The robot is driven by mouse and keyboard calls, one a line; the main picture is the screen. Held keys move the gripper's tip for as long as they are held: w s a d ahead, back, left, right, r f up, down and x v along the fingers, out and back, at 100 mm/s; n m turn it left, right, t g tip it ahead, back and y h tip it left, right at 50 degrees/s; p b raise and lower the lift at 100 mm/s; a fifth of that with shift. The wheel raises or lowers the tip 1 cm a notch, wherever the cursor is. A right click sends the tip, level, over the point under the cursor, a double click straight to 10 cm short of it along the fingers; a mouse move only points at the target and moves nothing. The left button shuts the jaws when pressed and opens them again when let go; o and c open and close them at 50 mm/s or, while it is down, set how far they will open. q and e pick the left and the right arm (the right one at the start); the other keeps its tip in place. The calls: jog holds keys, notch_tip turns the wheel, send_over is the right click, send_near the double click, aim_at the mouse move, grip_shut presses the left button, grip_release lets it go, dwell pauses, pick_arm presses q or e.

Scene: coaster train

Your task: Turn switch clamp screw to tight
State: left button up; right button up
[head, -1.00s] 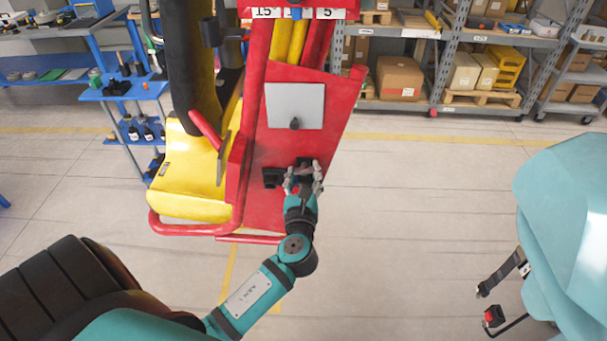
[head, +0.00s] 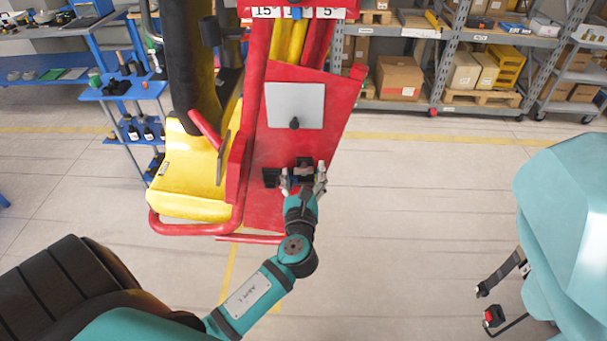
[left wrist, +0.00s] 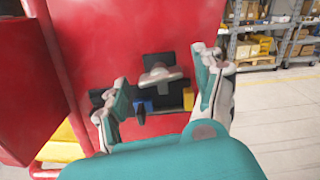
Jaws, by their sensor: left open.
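The clamp screw (left wrist: 160,74) shows as a grey T-shaped handle on a black block fixed to the red panel (left wrist: 120,35). A blue piece (left wrist: 143,105) and a yellow piece (left wrist: 188,98) sit on the block at either side below the handle. My left gripper (left wrist: 163,92) is open, with one finger left of the handle and one right of it. I see no contact with the handle. In the head view my left gripper (head: 305,180) is in front of the lower panel and partly hides the block. My right gripper is not in view.
A dark block (head: 270,177) sits on the panel just left of my gripper. A grey plate (head: 295,105) with a black knob is above. The yellow seat (head: 190,175) and red bar (head: 185,229) are at left. Open floor lies right of the panel.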

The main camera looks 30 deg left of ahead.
pick_arm(q)
jog(key=v, duration=1.1)
jog(key=shift+s, duration=0.35)
jog(key=shift+d, duration=0.1)
jog(key=s+d+f+n+g+h+b, duration=0.1)
jog(key=s+f+n+g+h+b, duration=0.15)
jog(key=f, duration=1.15)
jog(key=s+d+f+n+g+h+b, duration=0.2)
jog(key=s+f+n+b, duration=0.1)
jog(key=f, duration=1.2)
jog(key=s+d+f+n+g+h+b, duration=0.1)
jog(key=s+f+n+g+h+b, duration=0.15)
jog(key=f, duration=1.15)
jog(key=s+a+f+n+g+h+b, duration=0.1)
jog(key=s+f+n+g+b, duration=0.5)
jog(key=s+f+n, duration=1.1)
jog(key=s+f+g+h, duration=0.1)
jog(key=s+f, duration=0.7)
jog(key=s, duration=0.1)
jog(key=shift+f+h+b, duration=0.3)
